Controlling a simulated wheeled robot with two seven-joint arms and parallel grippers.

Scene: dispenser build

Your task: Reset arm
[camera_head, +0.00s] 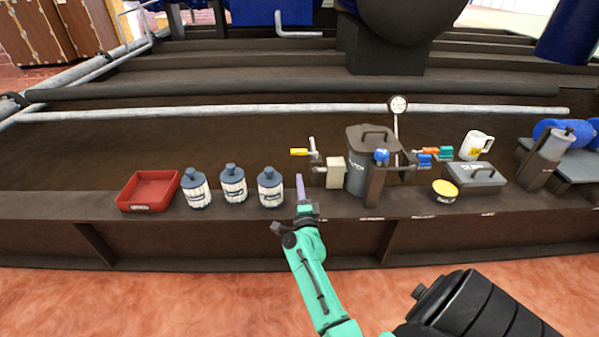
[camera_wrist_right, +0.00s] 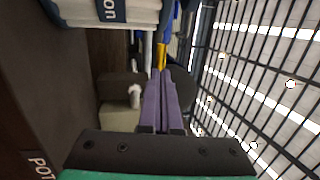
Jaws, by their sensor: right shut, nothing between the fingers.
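My right gripper (camera_head: 301,188) reaches up from the bottom on a green arm. Its purple fingers stand between the rightmost white bottle with a blue cap (camera_head: 270,188) and a beige block (camera_head: 336,172). The fingers are closed together with nothing between them, as the right wrist view also shows (camera_wrist_right: 162,100). In that view part of a white labelled bottle (camera_wrist_right: 108,12) is close at the top left. My left gripper is not in view.
A red tray (camera_head: 127,207) and more bottles (camera_head: 196,188) stand on the left of the brown bench. A grey lidded pot (camera_head: 357,180), a valve with a yellow handle (camera_head: 300,152), a yellow tin (camera_head: 445,190), a grey box (camera_head: 474,176) and a white jug (camera_head: 475,146) stand right.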

